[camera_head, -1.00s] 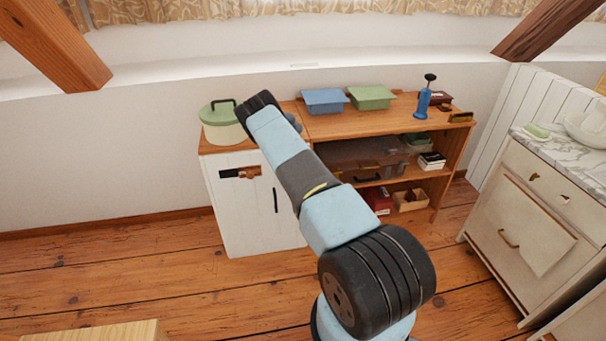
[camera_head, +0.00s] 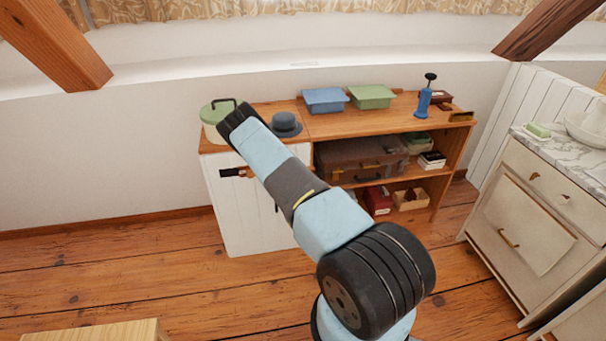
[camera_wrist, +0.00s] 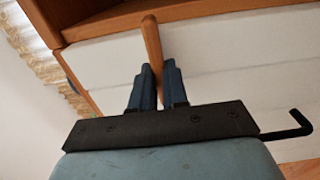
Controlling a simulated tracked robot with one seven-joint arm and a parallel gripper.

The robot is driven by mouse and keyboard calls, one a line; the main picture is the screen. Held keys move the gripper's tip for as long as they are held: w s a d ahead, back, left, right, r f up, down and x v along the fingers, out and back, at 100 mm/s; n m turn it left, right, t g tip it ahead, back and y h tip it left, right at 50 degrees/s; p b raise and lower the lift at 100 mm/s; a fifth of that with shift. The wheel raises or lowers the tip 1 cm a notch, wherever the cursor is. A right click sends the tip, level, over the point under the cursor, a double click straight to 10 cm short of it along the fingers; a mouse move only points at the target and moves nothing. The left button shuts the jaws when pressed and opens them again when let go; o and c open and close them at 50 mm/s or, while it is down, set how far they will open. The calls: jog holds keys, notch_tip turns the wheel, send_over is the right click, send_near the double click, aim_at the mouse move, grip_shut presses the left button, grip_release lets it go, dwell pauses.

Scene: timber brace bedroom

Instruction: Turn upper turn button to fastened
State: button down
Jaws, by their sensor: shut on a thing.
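The white cabinet door (camera_head: 245,215) is on the left cabinet. In the wrist view, a slim brown wooden bar, the upper turn button (camera_wrist: 151,38), stands out against the white front, below the wooden top edge. My gripper (camera_wrist: 156,72) is shut on this bar, with one blue finger on each side of it. In the head view, my arm hides the gripper's fingertips and most of the button.
A green lidded pot (camera_head: 211,114) and a blue-grey hat (camera_head: 286,124) stand on the cabinet top. To the right, the open shelf holds a brown suitcase (camera_head: 355,160). A black hooked handle (camera_wrist: 292,132) shows in the wrist view. The floor in front is clear.

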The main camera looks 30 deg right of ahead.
jog(key=shift+w+a, duration=0.2)
jog(key=shift+a, duration=0.15)
jog(key=c, duration=1.3)
grip_release()
jog(key=shift+c, duration=0.2)
jog(key=shift+o, duration=1)
jog(key=shift+d+f, duration=0.1)
jog(key=shift+d, duration=0.1)
jog(key=shift+s, duration=0.1)
jog(key=v, duration=1.3)
jog(key=shift+s, duration=0.3)
jog(key=shift+a, duration=0.1)
